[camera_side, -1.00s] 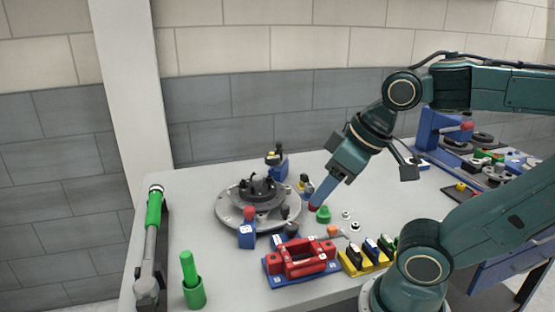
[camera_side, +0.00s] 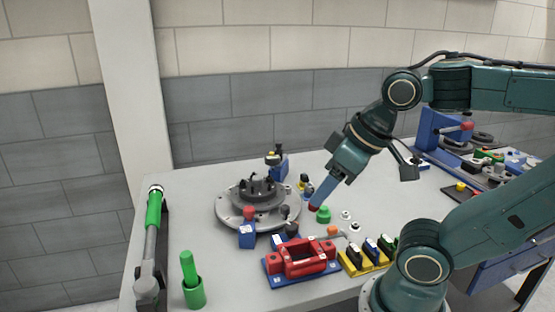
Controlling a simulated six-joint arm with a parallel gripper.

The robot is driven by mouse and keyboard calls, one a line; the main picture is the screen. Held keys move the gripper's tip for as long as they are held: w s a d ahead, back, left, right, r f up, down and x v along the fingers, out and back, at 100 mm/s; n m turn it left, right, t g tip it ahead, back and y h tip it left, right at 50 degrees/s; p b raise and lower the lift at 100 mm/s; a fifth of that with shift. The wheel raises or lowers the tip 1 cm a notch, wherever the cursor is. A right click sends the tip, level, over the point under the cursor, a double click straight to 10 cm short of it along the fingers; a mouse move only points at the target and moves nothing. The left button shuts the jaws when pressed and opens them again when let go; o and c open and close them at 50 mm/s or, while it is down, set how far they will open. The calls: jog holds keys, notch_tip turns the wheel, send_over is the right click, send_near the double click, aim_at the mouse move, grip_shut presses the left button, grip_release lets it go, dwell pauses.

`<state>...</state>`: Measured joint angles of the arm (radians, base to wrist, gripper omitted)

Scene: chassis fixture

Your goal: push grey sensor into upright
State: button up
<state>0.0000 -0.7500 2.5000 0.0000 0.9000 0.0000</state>
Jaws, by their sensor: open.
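My gripper (camera_side: 315,204) is above the table just right of the round grey fixture (camera_side: 226,221). A blue upright block (camera_side: 247,238) with a red knob stands at the fixture's front. Another blue upright (camera_side: 280,168) with a black and yellow top stands behind it.
A red frame on a blue base (camera_side: 300,259) and a yellow rack (camera_side: 360,262) lie in front. A green knob (camera_side: 323,214) is beside my gripper. A green cup (camera_side: 194,293) and a green-handled tool (camera_side: 154,208) are at left. The table's back left is clear.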

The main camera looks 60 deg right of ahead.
jog(key=shift+c, duration=0.4)
jog(key=c, duration=0.4)
jog(key=shift+w+d+r, duration=0.2)
jog(key=shift+w+d, duration=0.15)
jog(key=shift+w, duration=0.25)
jog(key=w+d+f+m+g+h, duration=0.1)
jog(key=w+d+m+g, duration=0.25)
jog(key=w+d, duration=0.9)
jog(key=d+f+m, duration=0.1)
jog(key=d+f, duration=0.2)
jog(key=d, duration=0.3)
jog(key=w+d+f+m+g, duration=0.1)
jog(key=d+f, duration=0.3)
jog(key=d, duration=0.2)
jog(key=d+f+m+g+y, duration=0.1)
jog(key=d+f, duration=0.3)
jog(key=d, duration=0.2)
jog(key=shift+w+d+m, duration=0.25)
jog(key=shift+w+d, duration=0.1)
jog(key=shift+d+f, duration=0.2)
jog(key=shift+d, duration=0.15)
